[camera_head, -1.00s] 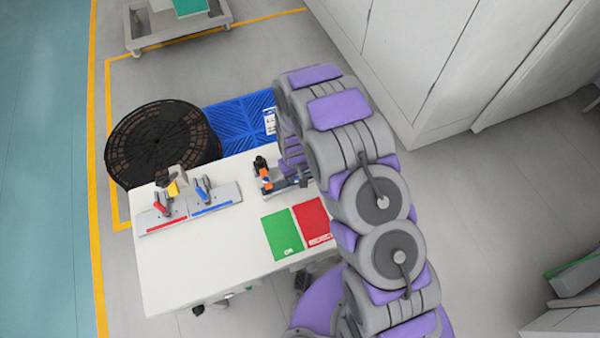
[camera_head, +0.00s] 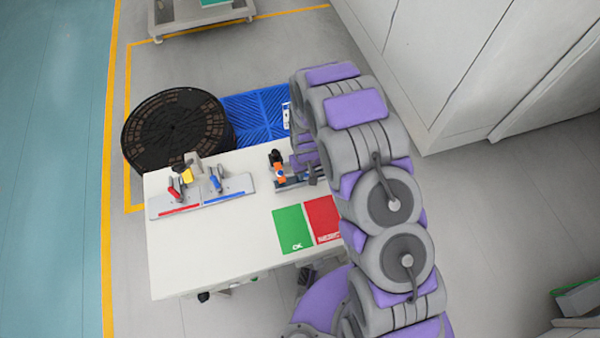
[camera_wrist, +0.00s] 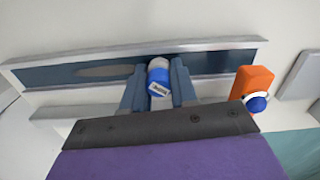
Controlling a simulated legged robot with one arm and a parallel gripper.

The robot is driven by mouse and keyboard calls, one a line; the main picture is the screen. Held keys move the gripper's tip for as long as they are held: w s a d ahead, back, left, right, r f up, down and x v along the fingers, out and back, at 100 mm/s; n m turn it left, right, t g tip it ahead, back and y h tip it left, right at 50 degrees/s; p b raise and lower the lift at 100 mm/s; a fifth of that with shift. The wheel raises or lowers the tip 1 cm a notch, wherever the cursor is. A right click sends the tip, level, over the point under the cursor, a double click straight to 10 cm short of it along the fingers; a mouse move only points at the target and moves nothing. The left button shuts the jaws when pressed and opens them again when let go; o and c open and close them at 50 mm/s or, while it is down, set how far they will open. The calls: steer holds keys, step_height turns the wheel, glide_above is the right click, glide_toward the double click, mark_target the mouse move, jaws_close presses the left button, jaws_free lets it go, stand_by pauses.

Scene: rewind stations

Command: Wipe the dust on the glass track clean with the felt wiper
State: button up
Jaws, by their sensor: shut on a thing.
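The glass track is a long dark blue strip in a pale frame (camera_wrist: 60,77), running across the wrist view. A greyish, elongated dust patch (camera_wrist: 105,72) lies on its left half. The felt wiper (camera_wrist: 158,76), with a blue lower body and a grey-white end, is held between the two fingers of my gripper (camera_wrist: 158,84). Its grey-white end is over the strip, right of the dust patch; I cannot tell whether it touches the glass. In the head view my arm hides most of the track (camera_head: 290,185) and the gripper.
An orange block (camera_wrist: 252,82) with a blue-and-white knob stands beside the track's right part. On the white table (camera_head: 200,260) are a green mat (camera_head: 293,228), a red mat (camera_head: 322,216) and a plate with red and blue handled clamps (camera_head: 235,186). A black reel (camera_head: 175,130) stands behind.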

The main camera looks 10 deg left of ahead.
mark_target(318, 173)
steer(key=shift+w+d+r, duration=0.1)
steer(key=shift+w+d, duration=0.5)
steer(key=shift+d, duration=0.35)
steer(key=shift+w+d, duration=0.6)
steer(key=shift+d, duration=0.35)
steer(key=shift+w+d, duration=0.4)
steer(key=shift+d, duration=0.35)
steer(key=shift+w+d, duration=0.4)
steer(key=shift+d, duration=0.3)
steer(key=shift+w+d, duration=0.55)
steer(key=shift+d, duration=0.35)
steer(key=shift+w+d, duration=0.55)
steer(key=shift+d, duration=0.35)
steer(key=shift+w+d, duration=0.55)
steer(key=shift+d, duration=0.35)
steer(key=shift+s+a, duration=0.1)
